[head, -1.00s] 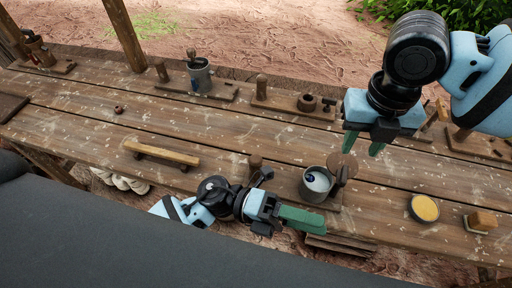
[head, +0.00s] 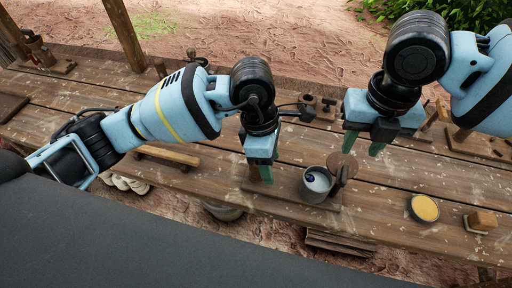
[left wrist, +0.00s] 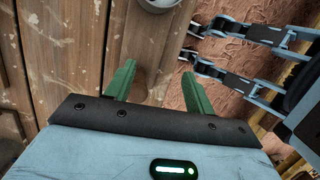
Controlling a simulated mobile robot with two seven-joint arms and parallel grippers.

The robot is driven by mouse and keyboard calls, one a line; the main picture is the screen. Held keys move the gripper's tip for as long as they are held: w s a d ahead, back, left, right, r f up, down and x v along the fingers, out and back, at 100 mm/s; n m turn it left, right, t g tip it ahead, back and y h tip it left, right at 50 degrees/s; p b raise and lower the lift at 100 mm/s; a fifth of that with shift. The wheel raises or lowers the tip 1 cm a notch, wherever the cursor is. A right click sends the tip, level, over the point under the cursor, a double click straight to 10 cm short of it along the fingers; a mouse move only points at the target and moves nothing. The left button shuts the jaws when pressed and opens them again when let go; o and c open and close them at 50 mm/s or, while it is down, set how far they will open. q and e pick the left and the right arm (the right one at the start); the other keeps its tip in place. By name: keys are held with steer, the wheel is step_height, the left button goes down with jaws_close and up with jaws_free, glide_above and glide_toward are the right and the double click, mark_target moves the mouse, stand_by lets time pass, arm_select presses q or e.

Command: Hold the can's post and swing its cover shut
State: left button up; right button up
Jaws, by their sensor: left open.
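The can (head: 316,186) is a grey cylinder with a pale inside, standing on a wooden board on the bench. Its round brown cover (head: 342,167) stands open, tilted up at the can's right rim. My left gripper (head: 260,170) points down just left of the can, fingers apart. In the left wrist view, the brown wooden post (left wrist: 154,84) shows between its open green fingers (left wrist: 158,88); I cannot tell whether they touch it. The can's edge (left wrist: 156,3) shows at the top there. My right gripper (head: 363,146) is open, above and right of the cover, apparently holding nothing.
A round dish with yellow content (head: 424,208) and a wooden block (head: 482,220) lie to the right on the bench. More wooden fixtures stand along the far edge.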

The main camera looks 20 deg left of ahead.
mark_target(256, 168)
arm_select(q)
steer(key=a+y, duration=0.1)
steer(key=w+a, duration=0.1)
steer(key=w+a+t+y, duration=0.1)
steer(key=shift+a+r+m+y, duration=0.15)
steer(key=shift+a+m+y, duration=0.15)
steer(key=shift+m, duration=0.1)
steer(key=shift+f, duration=3.9)
jaws_close()
